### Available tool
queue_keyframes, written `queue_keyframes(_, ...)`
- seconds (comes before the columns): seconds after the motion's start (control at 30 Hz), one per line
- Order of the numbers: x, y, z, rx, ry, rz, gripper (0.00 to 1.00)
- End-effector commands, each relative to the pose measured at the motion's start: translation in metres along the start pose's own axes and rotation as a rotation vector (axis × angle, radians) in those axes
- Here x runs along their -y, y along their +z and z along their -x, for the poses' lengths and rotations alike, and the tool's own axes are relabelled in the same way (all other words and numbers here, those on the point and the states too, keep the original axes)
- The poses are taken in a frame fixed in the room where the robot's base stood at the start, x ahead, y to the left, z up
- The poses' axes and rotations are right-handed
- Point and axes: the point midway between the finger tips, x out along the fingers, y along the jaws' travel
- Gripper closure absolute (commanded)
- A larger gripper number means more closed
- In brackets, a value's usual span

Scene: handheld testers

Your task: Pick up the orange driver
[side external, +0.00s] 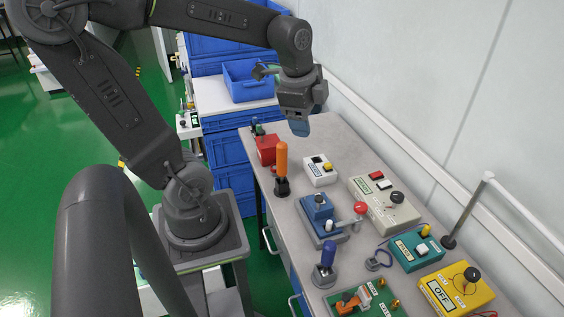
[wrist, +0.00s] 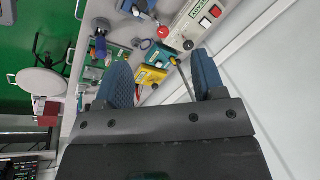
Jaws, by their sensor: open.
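The orange driver (side external: 282,160) stands upright with its handle up in a small dark holder (side external: 282,187) near the table's left edge in the side view. I cannot make it out in the wrist view. My gripper (side external: 301,125) hangs above the back of the table, above and to the right of the driver in the picture and apart from it. In the wrist view, the two blue fingers of my gripper (wrist: 163,72) are spread apart, with nothing held between them.
A blue press-like device (side external: 318,210), a blue-handled driver (side external: 328,254), teal (side external: 417,250) and yellow boxes (side external: 457,290) stand nearer. A wall bounds the table's right side.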

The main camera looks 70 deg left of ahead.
Motion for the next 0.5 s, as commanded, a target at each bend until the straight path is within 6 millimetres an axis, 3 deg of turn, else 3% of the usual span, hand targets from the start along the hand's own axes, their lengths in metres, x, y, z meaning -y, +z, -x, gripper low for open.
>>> queue_keyframes(0.3, 0.064, 0.061, -0.043, 0.054, 0.169, -0.561, 0.37)
queue_keyframes(0.5, 0.085, 0.098, -0.064, 0.014, 0.252, -0.831, 0.37)
